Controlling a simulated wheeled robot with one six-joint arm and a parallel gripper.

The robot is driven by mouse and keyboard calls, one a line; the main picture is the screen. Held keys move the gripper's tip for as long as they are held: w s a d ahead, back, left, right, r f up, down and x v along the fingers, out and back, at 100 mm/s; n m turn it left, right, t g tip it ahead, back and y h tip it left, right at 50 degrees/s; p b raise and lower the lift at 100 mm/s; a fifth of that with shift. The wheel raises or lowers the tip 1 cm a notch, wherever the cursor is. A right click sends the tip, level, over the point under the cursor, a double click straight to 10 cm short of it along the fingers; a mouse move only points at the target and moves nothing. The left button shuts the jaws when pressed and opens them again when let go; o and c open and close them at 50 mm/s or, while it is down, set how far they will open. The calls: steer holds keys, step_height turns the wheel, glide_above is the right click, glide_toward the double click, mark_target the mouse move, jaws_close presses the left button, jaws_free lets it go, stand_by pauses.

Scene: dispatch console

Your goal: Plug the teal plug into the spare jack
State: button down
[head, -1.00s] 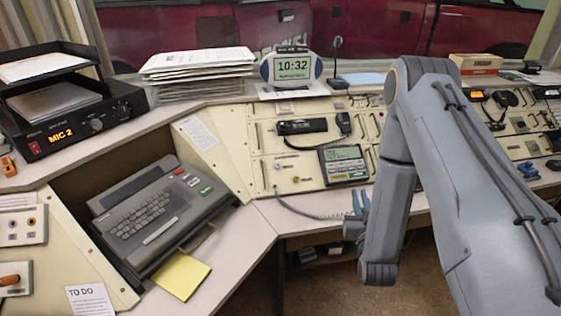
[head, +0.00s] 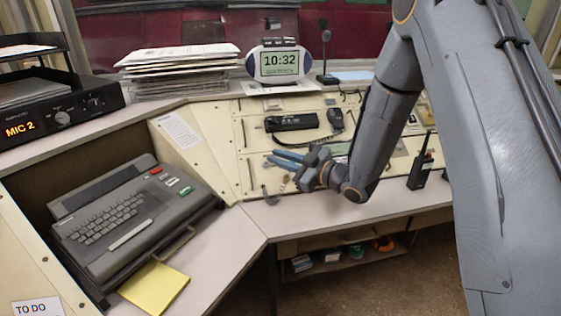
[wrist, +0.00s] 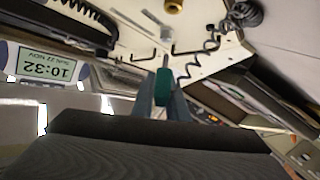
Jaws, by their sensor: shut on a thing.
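My gripper (head: 270,160) reaches to the sloped cream panel (head: 225,125), its blue fingers pointing left in the head view. In the wrist view my gripper (wrist: 163,78) is shut on the teal plug (wrist: 163,88), whose grey metal tip points away from the fingers. A dark coiled cord (wrist: 208,52) lies beyond the plug; where it joins the plug is unclear. A brass ring-like fitting (wrist: 174,5) on the panel shows at the top edge, apart from the plug tip. I cannot tell if it is the spare jack. In the head view the plug cannot be made out.
A black handset (head: 292,122) sits on the panel above my gripper. The clock (head: 279,64) and a desk microphone (head: 326,60) stand on the ledge behind. A handheld radio (head: 422,165) stands to the right.

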steer(key=shift+w+a+f+b, duration=0.15)
steer(key=shift+w+f+b, duration=0.35)
steer(key=shift+f, duration=0.2)
steer(key=shift+w+a+f+b, duration=0.1)
steer(key=shift+w+f+b, duration=0.25)
steer(key=shift+f+b, duration=0.3)
steer(key=shift+w+a+f+b, duration=0.15)
steer(key=shift+w+f+b, duration=0.35)
steer(key=shift+f, duration=0.25)
steer(key=shift+w+a+f+b, duration=0.1)
steer(key=shift+w+f+b, duration=0.15)
steer(key=shift+f, duration=0.2)
steer(key=shift+w+f+b, duration=0.2)
steer(key=shift+f+b, duration=0.05)
steer(key=shift+f, duration=0.15)
stand_by(1.8)
steer(key=c, duration=1.7)
jaws_free()
steer(key=shift+f, duration=0.1)
steer(key=shift+c, duration=0.2)
steer(key=shift+o, duration=0.4)
